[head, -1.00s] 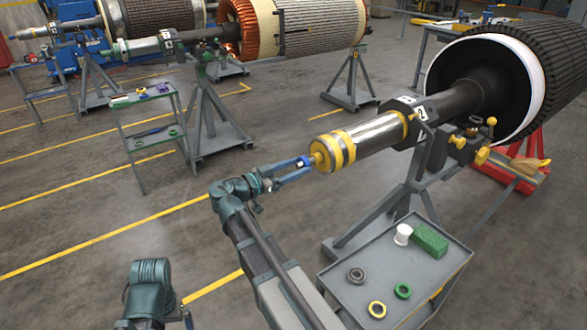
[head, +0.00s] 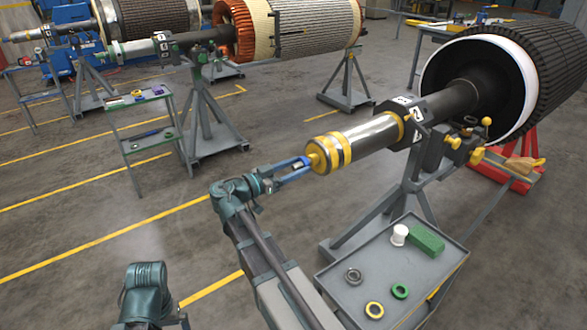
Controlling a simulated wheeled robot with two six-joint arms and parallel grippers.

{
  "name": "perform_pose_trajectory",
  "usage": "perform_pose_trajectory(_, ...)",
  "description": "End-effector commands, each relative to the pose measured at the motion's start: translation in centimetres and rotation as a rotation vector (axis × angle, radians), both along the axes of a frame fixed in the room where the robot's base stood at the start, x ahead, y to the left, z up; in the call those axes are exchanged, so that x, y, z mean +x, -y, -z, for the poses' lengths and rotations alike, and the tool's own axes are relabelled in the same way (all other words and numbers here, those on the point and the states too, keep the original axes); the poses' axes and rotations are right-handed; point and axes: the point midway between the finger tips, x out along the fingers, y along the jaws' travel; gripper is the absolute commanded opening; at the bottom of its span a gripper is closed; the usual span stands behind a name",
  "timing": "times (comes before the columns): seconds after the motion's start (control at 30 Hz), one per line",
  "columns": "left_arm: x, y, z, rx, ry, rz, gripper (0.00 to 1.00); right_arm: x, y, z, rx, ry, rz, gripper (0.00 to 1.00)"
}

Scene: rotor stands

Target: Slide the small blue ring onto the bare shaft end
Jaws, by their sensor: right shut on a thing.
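A grey tray (head: 337,277) below the shaft holds a grey ring (head: 353,276), a yellow ring (head: 374,310), a green ring (head: 400,291), a white spool (head: 399,235) and a green block (head: 427,240). A grey stand (head: 412,192) supports the shaft. Open floor lies left.

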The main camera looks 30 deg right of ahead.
Motion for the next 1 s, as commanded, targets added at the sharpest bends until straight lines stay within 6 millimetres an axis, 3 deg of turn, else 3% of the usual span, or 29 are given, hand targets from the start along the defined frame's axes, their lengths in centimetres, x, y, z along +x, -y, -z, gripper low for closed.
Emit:
perform_pose_trajectory(0.77,0.0,0.0,0.0,0.000,0.000,0.000,1.00,0.1,1.2,0.0,-0.001,0.000,-0.001,0.08)
perform_pose_trajectory(0.8,0.0,0.0,0.0,0.000,0.000,0.000,1.00,0.1,1.2,0.0,-0.001,0.000,-0.001,0.60)
perform_pose_trajectory(1.0,0.0,0.0,0.0,0.000,0.000,0.000,1.00,0.1,1.2,0.0,0.000,0.000,-0.001,0.92)
